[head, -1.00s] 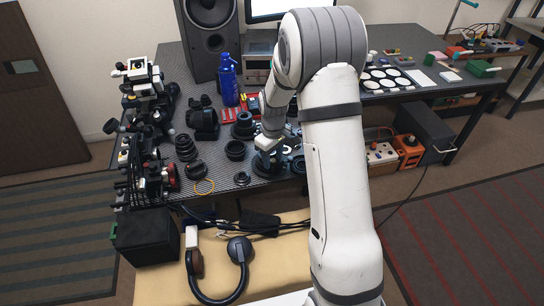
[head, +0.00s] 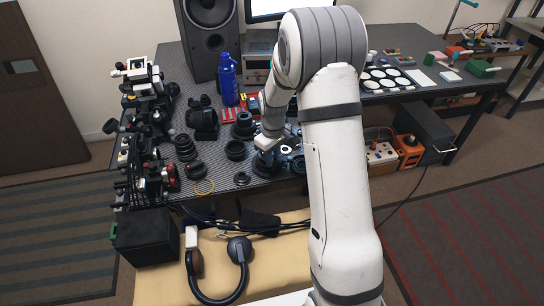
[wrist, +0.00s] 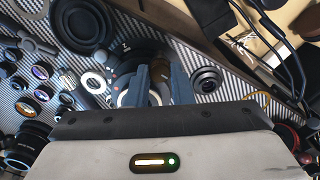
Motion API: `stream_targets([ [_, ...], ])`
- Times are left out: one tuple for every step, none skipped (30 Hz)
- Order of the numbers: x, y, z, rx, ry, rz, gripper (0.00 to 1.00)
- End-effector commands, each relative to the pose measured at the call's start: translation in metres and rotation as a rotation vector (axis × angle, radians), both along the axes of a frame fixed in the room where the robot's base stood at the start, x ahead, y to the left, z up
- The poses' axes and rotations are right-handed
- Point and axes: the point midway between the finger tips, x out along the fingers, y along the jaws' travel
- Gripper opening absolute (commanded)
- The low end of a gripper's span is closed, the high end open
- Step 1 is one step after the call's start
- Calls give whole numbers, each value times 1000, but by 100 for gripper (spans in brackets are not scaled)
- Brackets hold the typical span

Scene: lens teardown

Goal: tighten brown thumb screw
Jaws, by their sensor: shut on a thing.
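My gripper (wrist: 158,76) points down, with two blue-grey fingers close together over a dark round fixture (wrist: 124,62) on the bench. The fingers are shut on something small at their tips. It appears to be the brown thumb screw, but the fingers cover most of it, so I cannot tell how far in it sits. In the head view my gripper (head: 268,152) is low over the dark fixture (head: 264,168) near the bench's front edge, partly hidden by my own arm.
Lens rings and barrels (head: 186,148) stand close on the left. A blue bottle (head: 228,80) and a black speaker (head: 208,35) stand behind. Headphones (head: 240,250) lie on the tan surface in front. Dark cables (wrist: 285,55) run near the bench edge.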

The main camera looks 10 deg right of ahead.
Motion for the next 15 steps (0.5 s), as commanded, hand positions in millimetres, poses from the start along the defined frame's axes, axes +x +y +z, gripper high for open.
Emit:
stream_targets([
  [-1, 0, 0, 0, 2, -2, 0],
  [-1, 0, 0, 0, 2, -3, 0],
  [-1, 0, 0, 0, 2, -5, 0],
  [-1, 0, 0, 0, 2, -7, 0],
  [-1, 0, 0, 0, 2, -8, 0],
  [-1, 0, 0, 0, 2, -11, 0],
  [-1, -1, 0, 0, 2, -12, 0],
  [-1, -1, 0, -1, 3, -14, 0],
  [-1, -1, 0, -1, 3, -17, 0],
  [-1, -1, 0, -1, 3, -19, 0],
  [-1, -1, 0, -1, 3, -22, 0],
  [-1, -1, 0, -1, 3, -25, 0],
  [-1, -1, 0, -1, 3, -29, 0],
  [-1, -1, 0, -1, 3, -32, 0],
  [-1, -1, 0, -1, 3, -36, 0],
])
